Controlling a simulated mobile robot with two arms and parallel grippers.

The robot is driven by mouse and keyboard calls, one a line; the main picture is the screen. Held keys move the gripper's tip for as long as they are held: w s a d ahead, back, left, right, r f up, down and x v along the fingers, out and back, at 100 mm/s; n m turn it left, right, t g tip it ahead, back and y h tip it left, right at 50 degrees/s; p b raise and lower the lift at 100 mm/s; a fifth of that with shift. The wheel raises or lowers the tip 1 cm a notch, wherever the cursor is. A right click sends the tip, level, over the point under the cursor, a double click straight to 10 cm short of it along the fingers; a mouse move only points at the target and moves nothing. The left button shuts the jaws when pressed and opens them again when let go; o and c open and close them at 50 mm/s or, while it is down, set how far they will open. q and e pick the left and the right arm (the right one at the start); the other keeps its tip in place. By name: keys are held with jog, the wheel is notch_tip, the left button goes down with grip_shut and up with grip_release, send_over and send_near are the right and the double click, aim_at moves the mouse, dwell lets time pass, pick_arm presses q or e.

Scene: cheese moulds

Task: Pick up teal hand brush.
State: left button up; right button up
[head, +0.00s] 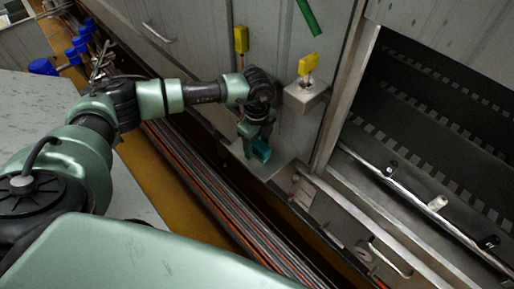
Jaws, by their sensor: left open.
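The teal hand brush (261,150) is at my left gripper (254,148), low against the grey cabinet front, near the middle of the head view. The gripper points down and its fingers are open around or right beside the brush; I cannot tell which. The gripper and wrist hide part of the brush. My right gripper is not in view.
Two yellow-headed tools (241,39) and (308,64) stand against the cabinet, one in a metal holder (305,97). A green handle (307,17) is above. Pipes and cables (205,175) run along the floor. A dark slotted opening (430,120) is at right.

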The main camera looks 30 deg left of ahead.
aim_at(257, 143)
pick_arm(q)
grip_shut()
jog(key=shift+r, duration=0.15)
jog(key=shift+r, duration=0.25)
jog(key=shift+w+r, duration=0.1)
jog(key=shift+r, duration=0.2)
notch_tip(257, 143, up, 17)
jog(key=b, duration=0.3)
jog(key=shift+r, duration=0.1)
